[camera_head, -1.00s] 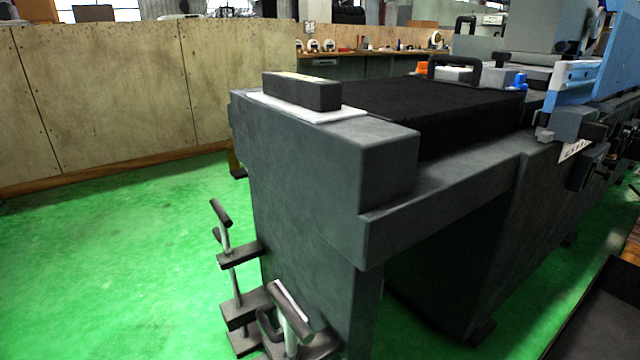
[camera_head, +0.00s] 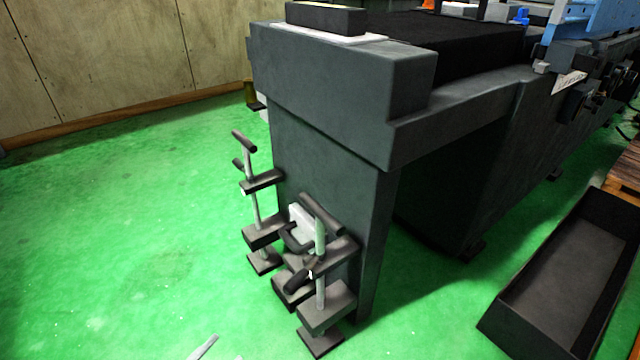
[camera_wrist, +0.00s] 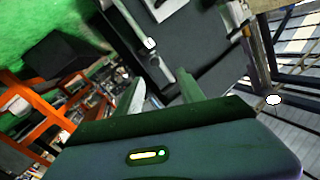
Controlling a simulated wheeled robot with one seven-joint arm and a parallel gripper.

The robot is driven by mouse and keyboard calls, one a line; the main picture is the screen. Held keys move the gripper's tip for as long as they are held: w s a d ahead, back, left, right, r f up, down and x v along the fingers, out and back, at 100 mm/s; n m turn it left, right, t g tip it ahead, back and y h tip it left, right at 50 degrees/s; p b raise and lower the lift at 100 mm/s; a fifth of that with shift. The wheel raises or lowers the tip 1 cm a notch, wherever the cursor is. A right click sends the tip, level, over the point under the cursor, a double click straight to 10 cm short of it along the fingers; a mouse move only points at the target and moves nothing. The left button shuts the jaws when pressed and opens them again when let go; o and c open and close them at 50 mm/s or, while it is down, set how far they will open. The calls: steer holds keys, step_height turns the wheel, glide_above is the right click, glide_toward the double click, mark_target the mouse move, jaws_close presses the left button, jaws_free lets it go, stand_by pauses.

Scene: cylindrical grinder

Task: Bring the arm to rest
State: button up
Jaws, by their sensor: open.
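My gripper (camera_wrist: 162,93) shows in the wrist view, its dark body with a small lit indicator across the bottom. Its two fingers reach up from the body with a gap between them. It is open and I see nothing held between the fingers. Beyond it the wrist view shows a tilted scene with a dark grey surface and pale metal parts. My gripper does not show clearly in the head view; only a thin pale sliver of unclear origin lies at the bottom edge there.
The grey grinder (camera_head: 330,105) fills the middle of the head view. Clamp-like stands (camera_head: 320,255) are at its near end. A dark open tray (camera_head: 497,330) lies at the right. A wooden partition (camera_head: 100,60) stands behind. Green floor (camera_head: 110,230) at the left is clear. Orange framing (camera_wrist: 35,95) shows in the wrist view.

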steer(key=w+a+r+t+y, duration=0.5)
steer(key=w+a+r, duration=0.1)
steer(key=r, duration=0.2)
steer(key=d+r+n+t+y, duration=0.2)
steer(key=d+n+t+y, duration=0.1)
steer(key=d+n+y, duration=0.8)
steer(key=s+d+f+n+g+y, duration=0.1)
steer(key=s+d+n+g, duration=0.1)
steer(key=s+d, duration=0.6)
steer(key=s+d+f+n+g+y, duration=0.15)
steer(key=s+d, duration=0.35)
steer(key=d, duration=0.7)
steer(key=s+d+r+m+g+h, duration=0.1)
steer(key=s+d+m+g+h, duration=0.1)
steer(key=s+d+h, duration=0.6)
steer(key=s+d+r+m+g+h, duration=0.1)
steer(key=s+d+r+m+g, duration=0.15)
steer(key=s+d, duration=0.65)
step_height(320, 180, up, 35)
steer(key=s+a+p, duration=0.2)
steer(key=p, duration=3.3)
steer(key=shift+s+a+n+p, duration=0.35)
steer(key=shift+a+n+p, duration=0.05)
